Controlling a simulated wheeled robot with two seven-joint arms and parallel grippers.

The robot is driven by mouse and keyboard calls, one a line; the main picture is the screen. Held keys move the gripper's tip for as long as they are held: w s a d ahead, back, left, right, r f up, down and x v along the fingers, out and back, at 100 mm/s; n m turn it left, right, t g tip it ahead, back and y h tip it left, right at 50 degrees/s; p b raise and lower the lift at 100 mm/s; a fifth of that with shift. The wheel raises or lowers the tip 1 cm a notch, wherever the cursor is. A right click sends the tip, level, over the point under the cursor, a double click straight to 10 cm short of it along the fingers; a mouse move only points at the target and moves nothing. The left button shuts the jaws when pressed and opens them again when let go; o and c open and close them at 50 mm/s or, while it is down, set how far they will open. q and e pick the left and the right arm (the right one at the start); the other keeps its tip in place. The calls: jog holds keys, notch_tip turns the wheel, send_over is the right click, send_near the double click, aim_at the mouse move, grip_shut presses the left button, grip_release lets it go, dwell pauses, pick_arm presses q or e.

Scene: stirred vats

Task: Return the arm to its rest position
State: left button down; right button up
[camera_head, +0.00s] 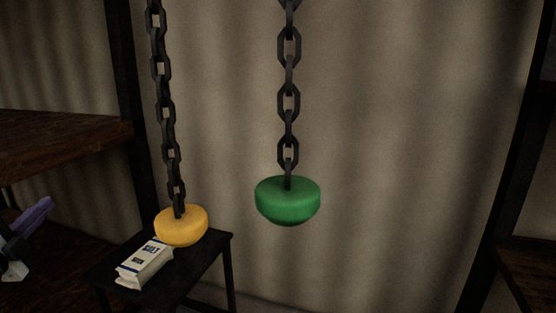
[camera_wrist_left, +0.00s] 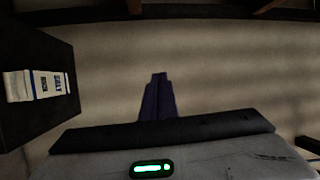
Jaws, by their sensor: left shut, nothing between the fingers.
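My left gripper (camera_head: 40,208) shows at the left edge of the head view, with purple fingers pointing up and to the right. In the left wrist view its purple fingers (camera_wrist_left: 158,90) are together, with nothing between them. It is apart from the hanging handles and from the small table. My right gripper is in neither view.
A yellow handle (camera_head: 181,226) and a green handle (camera_head: 288,201) hang on dark chains. A white salt box (camera_head: 145,262) lies on a small black table (camera_head: 205,262), and also shows in the wrist view (camera_wrist_left: 40,85). A wooden shelf (camera_head: 60,137) stands at left.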

pick_arm(q)
jog(key=s+a+f+n+g+y, duration=0.2)
jog(key=a+f+n+g+y, duration=0.3)
jog(key=f+n, duration=0.5)
jog(key=s+d+f+g+h, duration=0.15)
jog(key=s+d+f, duration=0.25)
jog(key=d+f, duration=0.4)
jog(key=s+d+f+g+h, duration=0.1)
jog(key=s+d+f+h, duration=0.2)
jog(key=d+f, duration=0.55)
jog(key=s+d+f+n+g+h, duration=0.2)
jog(key=s+d+f, duration=0.6)
jog(key=s+d, duration=0.4)
jog(key=s+d+f+n+g+h, duration=0.1)
jog(key=s+d+f+n+h, duration=0.1)
jog(key=s+d+f, duration=0.6)
jog(key=s+d, duration=0.5)
jog(key=shift+s+g, duration=0.15)
jog(key=shift+g, duration=0.2)
jog(key=shift+f, duration=0.1)
